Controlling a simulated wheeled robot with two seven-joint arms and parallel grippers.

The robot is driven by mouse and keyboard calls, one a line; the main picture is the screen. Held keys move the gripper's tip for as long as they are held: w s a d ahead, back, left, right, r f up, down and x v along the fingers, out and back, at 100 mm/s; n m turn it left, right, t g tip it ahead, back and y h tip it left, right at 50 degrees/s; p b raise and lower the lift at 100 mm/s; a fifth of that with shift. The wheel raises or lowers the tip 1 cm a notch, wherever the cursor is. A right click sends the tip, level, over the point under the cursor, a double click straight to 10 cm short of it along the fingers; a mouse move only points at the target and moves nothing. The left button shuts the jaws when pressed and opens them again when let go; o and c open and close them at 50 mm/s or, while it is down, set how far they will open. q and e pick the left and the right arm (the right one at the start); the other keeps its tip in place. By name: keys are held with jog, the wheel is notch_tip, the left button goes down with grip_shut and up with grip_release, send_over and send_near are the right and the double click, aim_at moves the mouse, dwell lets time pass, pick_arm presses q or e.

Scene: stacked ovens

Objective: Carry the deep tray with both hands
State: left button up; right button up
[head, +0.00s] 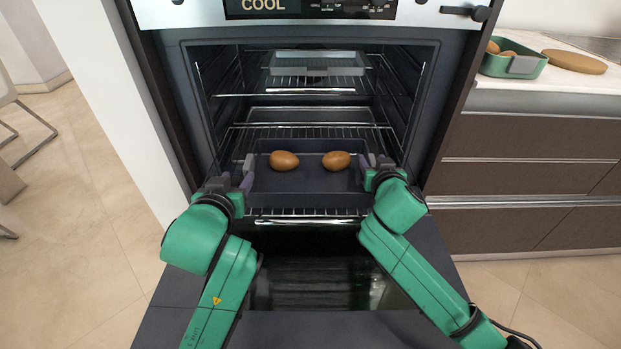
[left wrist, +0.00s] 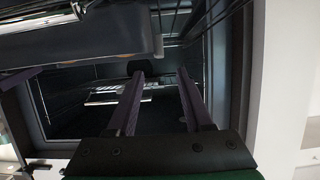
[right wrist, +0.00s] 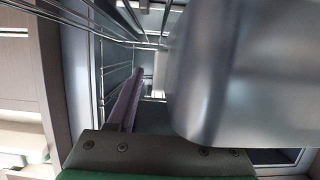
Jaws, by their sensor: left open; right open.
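The deep tray (head: 312,184) is dark and sits on the lowest visible oven rack, with two brown egg-shaped items (head: 284,160) (head: 337,160) in it. My left gripper (head: 242,172) is open at the tray's left side. In the left wrist view both fingers show with nothing between them, and the tray (left wrist: 75,42) lies to the upper left. My right gripper (head: 373,165) is open at the tray's right side. In the right wrist view the tray's grey wall (right wrist: 235,70) fills the right half and hides one finger. I cannot tell if the right fingers touch it.
The oven door (head: 312,285) is folded down beneath my arms. A shallow pan (head: 316,65) sits on the upper rack, and a rack (head: 310,126) crosses behind the tray. The oven's side walls are close to both grippers. A green dish (head: 515,62) and a brown board (head: 575,61) are on the right counter.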

pick_arm(q)
jog(key=shift+s+r, duration=0.15)
jog(key=shift+s, duration=0.45)
pick_arm(e)
jog(key=shift+s, duration=0.2)
jog(key=v, duration=1.1)
jog(key=shift+s+r, duration=0.2)
jog(key=shift+s, duration=0.1)
pick_arm(q)
jog(key=shift+r, duration=0.1)
